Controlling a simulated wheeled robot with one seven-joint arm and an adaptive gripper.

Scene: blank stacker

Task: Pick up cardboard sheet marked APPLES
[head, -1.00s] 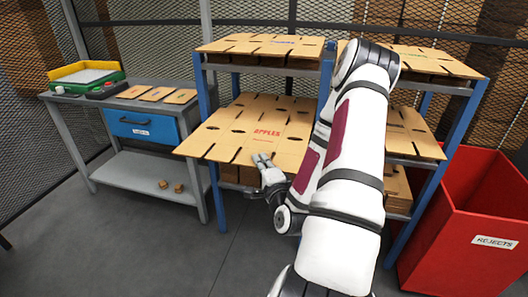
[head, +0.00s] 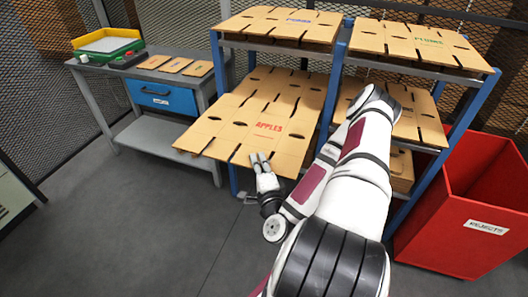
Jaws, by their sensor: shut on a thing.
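The cardboard sheet marked APPLES (head: 240,128) is a flat tan sheet with slots and red lettering. It juts out from the middle shelf of the left rack bay, its front part beyond the rack's left post. My gripper (head: 261,161) is at its front edge, below the lettering, shut on that edge. The lower finger is hidden under the sheet. More slotted cardboard (head: 290,83) shows behind it on the same shelf; where the sheet's rear edge ends is hard to tell.
A blue-and-grey rack (head: 333,75) holds other cardboard sheets on its upper shelves (head: 280,25) and right bay (head: 425,45). A red REJECTS bin (head: 470,215) stands right. A workbench (head: 85,72) with a green-yellow tray (head: 108,45) is left. The front-left floor is clear.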

